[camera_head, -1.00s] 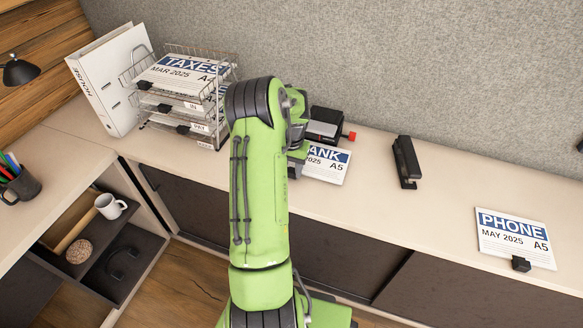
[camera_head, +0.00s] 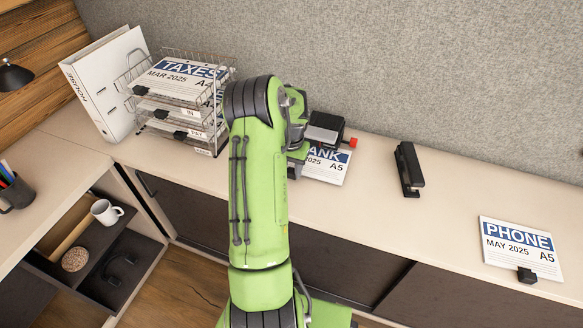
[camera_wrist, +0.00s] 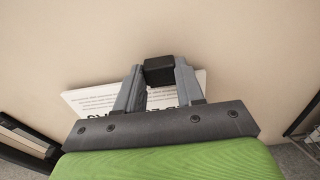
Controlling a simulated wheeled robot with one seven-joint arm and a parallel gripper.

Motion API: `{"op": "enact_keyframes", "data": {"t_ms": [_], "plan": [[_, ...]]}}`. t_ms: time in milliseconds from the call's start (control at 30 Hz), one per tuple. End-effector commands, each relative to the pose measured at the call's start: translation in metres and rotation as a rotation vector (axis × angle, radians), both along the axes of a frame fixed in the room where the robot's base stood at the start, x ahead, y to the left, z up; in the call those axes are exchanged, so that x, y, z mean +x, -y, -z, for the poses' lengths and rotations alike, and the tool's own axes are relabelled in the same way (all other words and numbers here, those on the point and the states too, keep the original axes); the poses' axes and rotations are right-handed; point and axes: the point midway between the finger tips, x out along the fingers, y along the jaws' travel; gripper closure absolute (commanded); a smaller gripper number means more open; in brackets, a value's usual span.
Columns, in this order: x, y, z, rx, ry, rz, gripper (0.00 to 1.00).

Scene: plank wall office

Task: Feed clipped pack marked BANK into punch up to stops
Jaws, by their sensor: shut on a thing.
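The pack marked BANK (camera_head: 329,168) lies low over the counter, partly behind my arm in the head view; only "ANK", "025" and "A5" show. Its far edge meets the front of the black punch (camera_head: 326,126), which has a red end piece at its right. I cannot tell how deep the edge is in or whether it touches the stops. My gripper (camera_head: 298,158) is mostly hidden by my arm there. In the wrist view my gripper (camera_wrist: 159,80) is shut on the pack's black clip (camera_wrist: 159,70), with the white sheets (camera_wrist: 92,98) beneath the fingers.
A wire tray rack (camera_head: 180,100) with the TAXES pack and a white HOUSE binder (camera_head: 103,85) stand left. A black stapler (camera_head: 409,169) lies right of the punch. The PHONE pack (camera_head: 520,262) lies far right. The counter between stapler and PHONE pack is clear.

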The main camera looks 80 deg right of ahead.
Motion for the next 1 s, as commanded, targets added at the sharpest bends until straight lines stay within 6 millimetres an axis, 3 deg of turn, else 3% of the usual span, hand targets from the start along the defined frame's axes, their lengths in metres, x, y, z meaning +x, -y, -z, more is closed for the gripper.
{"op": "enact_keyframes", "data": {"t_ms": [567, 600, 800, 1000], "plan": [[-0.0001, 0.004, -0.0005, -0.001, 0.0, 0.0, 1.0], [-0.0001, 0.0046, -0.0004, -0.001, 0.0, 0.0, 0.61], [-0.0001, 0.0041, -0.0001, -0.001, 0.0, 0.0, 0.33], [0.0, 0.0038, 0.0001, 0.0, 0.0, -0.001, 0.33]]}}
